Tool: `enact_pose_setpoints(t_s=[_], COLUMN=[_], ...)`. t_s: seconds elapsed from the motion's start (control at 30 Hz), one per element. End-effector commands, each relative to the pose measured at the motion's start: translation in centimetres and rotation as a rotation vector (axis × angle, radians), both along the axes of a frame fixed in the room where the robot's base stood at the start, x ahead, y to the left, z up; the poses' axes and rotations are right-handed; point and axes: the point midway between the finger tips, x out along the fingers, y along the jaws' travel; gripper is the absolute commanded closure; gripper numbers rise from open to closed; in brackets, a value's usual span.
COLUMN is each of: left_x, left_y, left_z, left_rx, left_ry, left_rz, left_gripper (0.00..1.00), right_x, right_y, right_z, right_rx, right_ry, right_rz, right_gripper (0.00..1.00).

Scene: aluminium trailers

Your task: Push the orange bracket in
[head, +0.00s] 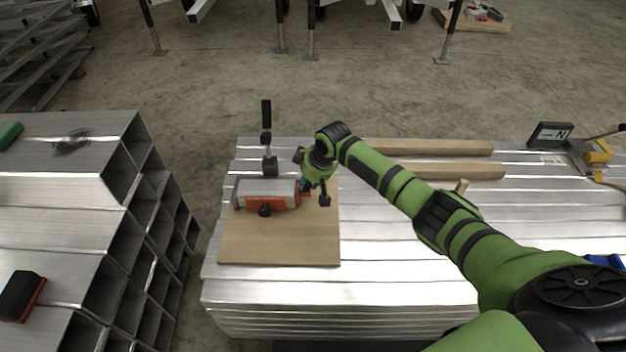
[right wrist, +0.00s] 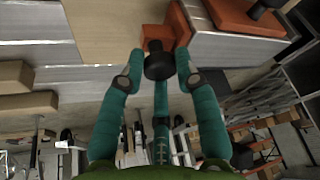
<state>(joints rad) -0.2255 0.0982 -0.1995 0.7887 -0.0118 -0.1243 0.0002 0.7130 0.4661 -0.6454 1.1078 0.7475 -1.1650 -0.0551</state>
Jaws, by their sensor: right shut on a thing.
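The orange bracket (head: 305,193) lies along the silver tube (head: 262,188), on a wooden board (head: 280,249). Its flange also shows in the right wrist view (right wrist: 178,24), close to the fingers. My right gripper (head: 310,186) is at the right end of the bracket. Its teal fingers (right wrist: 160,66) close around a black knob (right wrist: 158,62) just beside the flange. Where the far finger touches is hidden behind the knob. My left gripper is not in view.
Another black knob (head: 265,209) is at the tube's front, and an upright black clamp handle (head: 266,115) stands behind. Two wooden beams (head: 440,171) lie at the back right. A stack of hollow aluminium profiles (head: 118,180) stands left across a gap. The board's front is clear.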

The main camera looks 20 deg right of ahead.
Motion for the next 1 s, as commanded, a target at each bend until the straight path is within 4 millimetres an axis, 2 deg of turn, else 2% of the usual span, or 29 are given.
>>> enact_pose_setpoints(t_s=[0.03,0.07,0.1,0.43,0.57,0.73,1.0], left_x=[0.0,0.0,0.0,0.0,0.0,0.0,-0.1], left_y=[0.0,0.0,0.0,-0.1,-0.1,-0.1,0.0], left_z=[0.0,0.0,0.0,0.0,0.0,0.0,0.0], left_rx=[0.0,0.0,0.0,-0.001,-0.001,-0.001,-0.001], left_ry=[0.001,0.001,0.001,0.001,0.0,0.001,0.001], left_rz=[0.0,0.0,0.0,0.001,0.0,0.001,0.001], left_gripper=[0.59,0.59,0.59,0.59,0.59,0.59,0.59], right_x=[0.2,0.2,0.2,0.1,-0.1,-0.9,-2.9], right_y=[0.2,0.2,0.2,0.1,-0.1,-0.4,-1.1], right_z=[0.2,0.2,0.2,0.1,0.7,2.8,7.9], right_rx=[0.004,0.004,0.005,0.002,0.002,0.001,0.001], right_ry=[-0.008,-0.008,-0.009,-0.005,-0.005,-0.008,-0.009], right_rz=[0.002,0.002,0.002,0.001,0.001,0.004,0.002], right_gripper=[1.0,0.6,0.44,0.44,0.44,0.44,0.44])
